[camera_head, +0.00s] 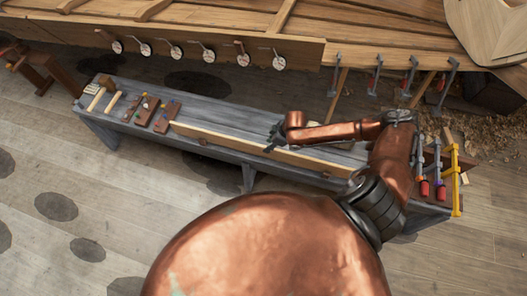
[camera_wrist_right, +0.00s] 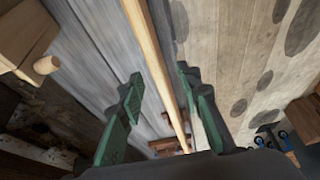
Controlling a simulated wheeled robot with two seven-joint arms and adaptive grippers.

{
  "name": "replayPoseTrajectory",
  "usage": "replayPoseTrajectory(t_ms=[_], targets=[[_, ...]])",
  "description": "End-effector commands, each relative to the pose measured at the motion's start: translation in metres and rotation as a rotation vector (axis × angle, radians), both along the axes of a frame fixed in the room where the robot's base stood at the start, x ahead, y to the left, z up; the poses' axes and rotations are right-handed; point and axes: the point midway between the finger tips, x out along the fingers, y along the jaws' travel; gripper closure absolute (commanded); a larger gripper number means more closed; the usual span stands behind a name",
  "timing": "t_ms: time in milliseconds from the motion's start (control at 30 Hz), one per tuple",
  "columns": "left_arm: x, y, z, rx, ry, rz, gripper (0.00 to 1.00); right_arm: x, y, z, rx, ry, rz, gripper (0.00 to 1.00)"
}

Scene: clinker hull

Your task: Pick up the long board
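The long board (camera_head: 235,142) is a narrow, pale wooden strip lying along the front edge of the grey workbench (camera_head: 222,118). In the right wrist view the board (camera_wrist_right: 150,45) runs lengthwise between my two green-padded fingers. My right gripper (camera_head: 273,138) is over the bench, close to the middle of the board. Its fingers are open (camera_wrist_right: 160,76), with a gap between each finger and the board. Whether the fingertips reach down to the board's level is hard to tell. My left gripper is not in view.
Mallets (camera_head: 105,97) and small wooden blocks (camera_head: 147,109) sit at the bench's left end. Red-handled clamps (camera_head: 424,188) and a yellow clamp (camera_head: 456,182) stand at the right end. The planked hull (camera_head: 200,30), with several clamps along its edge, lies behind the bench.

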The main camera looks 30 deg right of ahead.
Motion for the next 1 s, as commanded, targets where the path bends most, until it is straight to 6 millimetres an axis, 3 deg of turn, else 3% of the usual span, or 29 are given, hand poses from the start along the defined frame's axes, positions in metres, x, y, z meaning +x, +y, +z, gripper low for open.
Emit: replayPoseTrajectory(t_ms=[500,800,1000], targets=[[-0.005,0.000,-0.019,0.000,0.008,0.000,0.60,0.024,0.012,-0.059,0.002,0.000,0.002,0.68],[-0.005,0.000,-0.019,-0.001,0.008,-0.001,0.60,0.025,0.013,-0.061,0.001,-0.001,0.002,0.69],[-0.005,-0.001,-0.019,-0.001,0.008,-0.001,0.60,0.025,0.013,-0.061,0.001,-0.001,0.002,0.83]])
